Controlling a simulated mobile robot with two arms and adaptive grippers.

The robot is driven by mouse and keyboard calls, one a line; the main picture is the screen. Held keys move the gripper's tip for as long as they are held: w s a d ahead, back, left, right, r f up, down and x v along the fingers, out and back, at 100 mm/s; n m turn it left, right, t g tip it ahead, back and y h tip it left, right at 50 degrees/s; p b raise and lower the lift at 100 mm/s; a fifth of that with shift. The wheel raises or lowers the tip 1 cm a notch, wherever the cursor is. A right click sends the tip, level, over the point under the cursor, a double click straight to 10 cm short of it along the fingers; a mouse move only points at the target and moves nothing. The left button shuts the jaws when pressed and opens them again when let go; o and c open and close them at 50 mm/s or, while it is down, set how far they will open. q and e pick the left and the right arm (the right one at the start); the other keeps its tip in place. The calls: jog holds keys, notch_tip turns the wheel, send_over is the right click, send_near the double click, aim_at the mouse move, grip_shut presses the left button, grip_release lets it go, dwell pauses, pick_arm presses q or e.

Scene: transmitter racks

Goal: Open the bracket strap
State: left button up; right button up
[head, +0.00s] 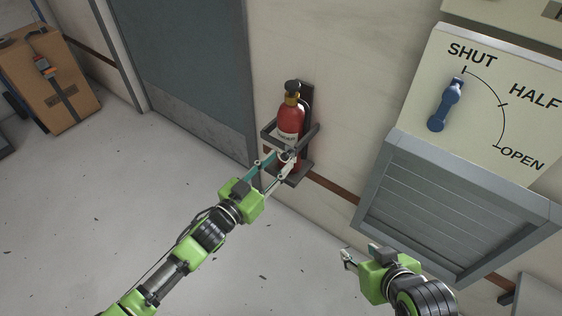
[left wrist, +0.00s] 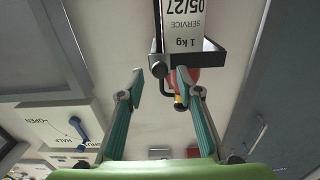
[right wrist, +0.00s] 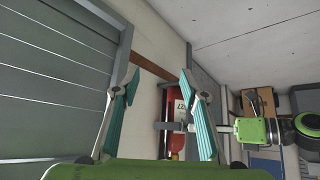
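A red fire extinguisher (head: 291,115) with a white label stands in a black wall bracket (head: 307,98) in the head view. A dark strap (head: 302,141) runs around its front. In the left wrist view the strap (left wrist: 205,58) crosses below the label (left wrist: 183,25), with a latch-like knob (left wrist: 157,70) at its end. My left gripper (head: 276,160) is open at the bracket's lower front; its fingertips (left wrist: 160,74) stand on either side of the knob, contact unclear. My right gripper (head: 349,260) is open and empty, away from the bracket; the extinguisher (right wrist: 176,108) shows beyond its fingers.
A grey louvred box (head: 440,210) juts from the wall right of the bracket. Above it is a panel with a blue lever (head: 446,104) at SHUT. A grey door (head: 185,60) is to the left. A cardboard box (head: 50,80) stands far left. The floor is mostly clear.

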pick_arm(q)
jog(key=shift+x, duration=1.05)
pick_arm(e)
jog(key=shift+w+a+r+t, duration=0.3)
jog(key=shift+w+r, duration=0.1)
jog(key=shift+w, duration=0.25)
jog(key=shift+w+a+r+t, duration=0.15)
jog(key=shift+w+r+t, duration=0.2)
jog(key=shift+w, duration=0.25)
pick_arm(q)
jog(key=shift+c, duration=0.3)
grip_shut()
jog(key=shift+a, duration=0.1)
pick_arm(e)
jog(key=shift+s+d, duration=0.1)
